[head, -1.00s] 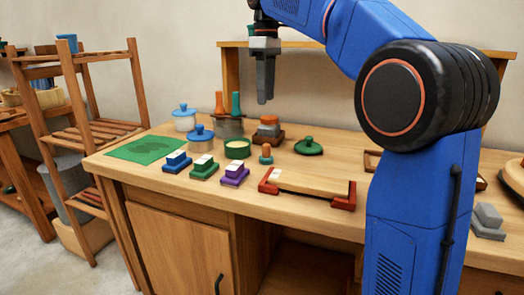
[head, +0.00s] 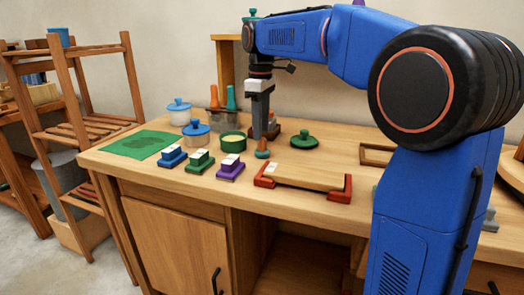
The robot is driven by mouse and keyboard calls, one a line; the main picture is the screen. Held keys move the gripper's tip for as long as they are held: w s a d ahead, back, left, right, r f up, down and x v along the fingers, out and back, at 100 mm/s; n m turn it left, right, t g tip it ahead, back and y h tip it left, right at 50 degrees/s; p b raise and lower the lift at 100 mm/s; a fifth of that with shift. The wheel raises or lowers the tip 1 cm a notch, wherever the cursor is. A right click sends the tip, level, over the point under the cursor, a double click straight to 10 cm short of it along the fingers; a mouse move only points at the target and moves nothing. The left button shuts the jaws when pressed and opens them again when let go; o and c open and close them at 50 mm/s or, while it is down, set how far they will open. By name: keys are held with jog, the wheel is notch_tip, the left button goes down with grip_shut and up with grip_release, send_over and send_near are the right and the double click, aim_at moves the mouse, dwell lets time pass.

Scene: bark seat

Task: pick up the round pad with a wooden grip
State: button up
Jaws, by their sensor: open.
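The round pad with a wooden grip (head: 262,154) stands upright on the workbench near its middle. It has a small teal round base and an orange-brown grip, mostly covered now by the fingers. My gripper (head: 263,137) points straight down at the pad, its fingertips at the height of the grip in the picture. It is open. I cannot tell whether the fingers stand around the grip or just in front of or above it.
Blue, green and purple blocks (head: 231,167) stand to the left, with a green tub (head: 232,144) close by. A green lid (head: 304,141) lies to the right. A red-ended wooden tray (head: 312,178) lies in front. Handled tools (head: 231,97) stand behind.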

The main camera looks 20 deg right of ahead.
aim_at(261, 141)
jog(key=f, duration=0.3)
jog(key=shift+s+f, duration=0.25)
jog(key=shift+s, duration=0.05)
jog(key=shift+f, duration=0.65)
grip_shut()
notch_tip(261, 141, up, 10)
jog(key=shift+r, duration=0.1)
